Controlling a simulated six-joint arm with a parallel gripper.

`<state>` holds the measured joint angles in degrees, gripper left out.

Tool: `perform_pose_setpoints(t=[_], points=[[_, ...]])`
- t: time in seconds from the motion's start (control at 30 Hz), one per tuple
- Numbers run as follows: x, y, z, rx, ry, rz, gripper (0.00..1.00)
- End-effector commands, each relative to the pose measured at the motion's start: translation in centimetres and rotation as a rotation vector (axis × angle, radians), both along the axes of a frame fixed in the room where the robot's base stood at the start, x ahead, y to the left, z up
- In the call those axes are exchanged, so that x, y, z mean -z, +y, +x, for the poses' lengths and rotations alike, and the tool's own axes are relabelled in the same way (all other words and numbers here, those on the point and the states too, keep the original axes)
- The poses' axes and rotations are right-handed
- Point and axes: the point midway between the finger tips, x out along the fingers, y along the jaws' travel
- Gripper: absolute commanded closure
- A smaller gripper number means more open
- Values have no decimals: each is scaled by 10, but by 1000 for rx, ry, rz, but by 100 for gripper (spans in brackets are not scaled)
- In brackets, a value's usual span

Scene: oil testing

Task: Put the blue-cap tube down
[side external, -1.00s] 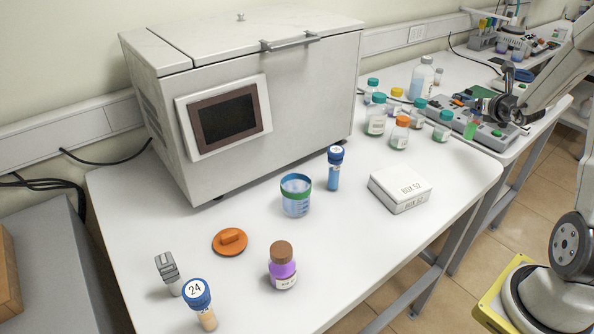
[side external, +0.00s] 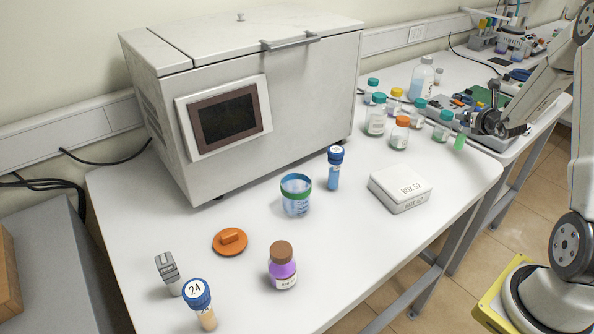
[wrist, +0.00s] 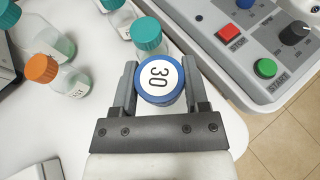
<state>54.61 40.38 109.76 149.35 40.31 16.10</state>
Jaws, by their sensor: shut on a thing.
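My gripper (wrist: 160,72) is shut on a blue-cap tube (wrist: 159,81), whose white cap label reads 30. The cap faces the wrist camera, and its body is hidden below the cap there. In the side external view, my gripper (side external: 469,122) is at the right, near the table's far right edge. A green tube body (side external: 459,142) shows just below it. Two other blue-cap tubes stand on the white table (side external: 370,270): one (side external: 333,178) near the middle, one marked 24 (side external: 206,316) at the front left.
Teal-capped bottles (side external: 376,121) and an orange-capped bottle (side external: 399,134) stand close to my gripper. A device with red and green buttons (wrist: 265,68) is beside it. A white box (side external: 400,188), open beaker (side external: 296,198), purple bottle (side external: 282,268) and orange lid (side external: 229,243) stand nearer the camera.

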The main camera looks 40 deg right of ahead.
Motion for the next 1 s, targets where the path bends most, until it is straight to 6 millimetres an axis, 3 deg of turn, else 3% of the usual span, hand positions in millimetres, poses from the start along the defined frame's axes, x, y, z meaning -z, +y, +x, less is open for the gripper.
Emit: perform_pose_setpoints(t=[0.13,0.6,0.63,0.7,0.73,1.0], points=[[11,0,0,1,0,0,100],[15,0,0,0,-1,-1,100],[15,0,0,0,-1,-1,36],[15,0,0,0,-1,-1,13],[15,0,0,0,-1,-1,7],[15,0,0,0,-1,-1,7]])
